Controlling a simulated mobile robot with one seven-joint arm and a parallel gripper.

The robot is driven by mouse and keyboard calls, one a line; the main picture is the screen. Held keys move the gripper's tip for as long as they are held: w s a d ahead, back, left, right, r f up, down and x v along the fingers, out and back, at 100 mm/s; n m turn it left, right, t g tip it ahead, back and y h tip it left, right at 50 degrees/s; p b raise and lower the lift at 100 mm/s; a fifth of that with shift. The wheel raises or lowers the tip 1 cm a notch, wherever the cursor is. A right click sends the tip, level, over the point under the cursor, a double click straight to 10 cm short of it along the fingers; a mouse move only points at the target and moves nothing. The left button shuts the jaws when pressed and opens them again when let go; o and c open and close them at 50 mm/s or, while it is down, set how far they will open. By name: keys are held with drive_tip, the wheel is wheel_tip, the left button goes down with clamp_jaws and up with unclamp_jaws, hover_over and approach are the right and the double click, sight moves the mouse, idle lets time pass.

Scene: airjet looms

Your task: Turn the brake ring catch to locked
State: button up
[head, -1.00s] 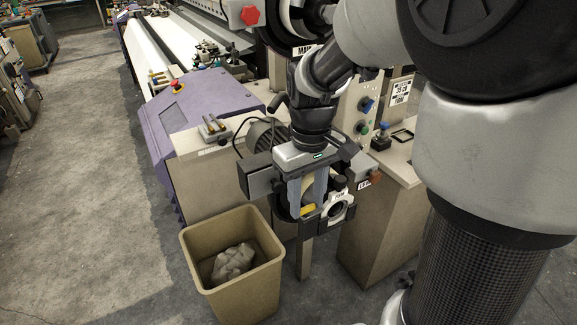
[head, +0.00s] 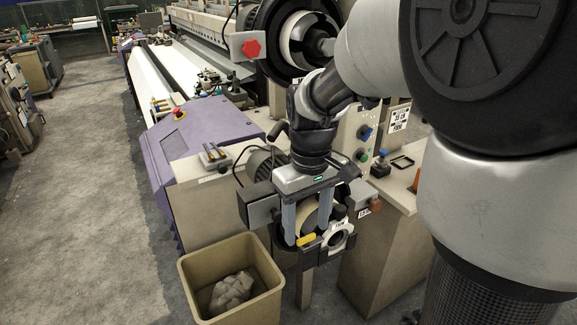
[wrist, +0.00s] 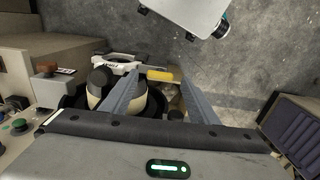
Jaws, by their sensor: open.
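A pale grey ring fitting with a dark block (head: 339,237) sits on the front of the loom's end unit. It also shows in the wrist view (wrist: 118,66). A small yellow tab (head: 306,240) lies beside it, on its left in the head view; I take this for the catch, though its lock marking is too small to read. The tab also shows in the wrist view (wrist: 159,75). My gripper (head: 307,231) points down, open and empty. In the wrist view its fingertips (wrist: 159,82) stand on either side of the tab, with gaps; contact cannot be told.
A cream spool (wrist: 107,94) with a dark knob is close to the left finger. A tan bin (head: 205,292) holding a grey lump stands below left. A control panel (head: 366,150) with knobs is behind right. Open floor (head: 90,220) lies left.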

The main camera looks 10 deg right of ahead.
sight(306, 236)
wheel_tip(306, 236, up, 16)
drive_tip(key=p, duration=0.1)
drive_tip(key=shift+p, duration=0.35)
drive_tip(key=shift+f, duration=0.1)
drive_tip(key=s+m+t+p, duration=0.3)
drive_tip(key=s+t+p, duration=0.1)
drive_tip(key=s, duration=0.7)
drive_tip(key=shift+s+a+r+m+t+p, duration=0.25)
drive_tip(key=shift+s+m+t+p, duration=0.15)
drive_tip(key=shift+t, duration=0.4)
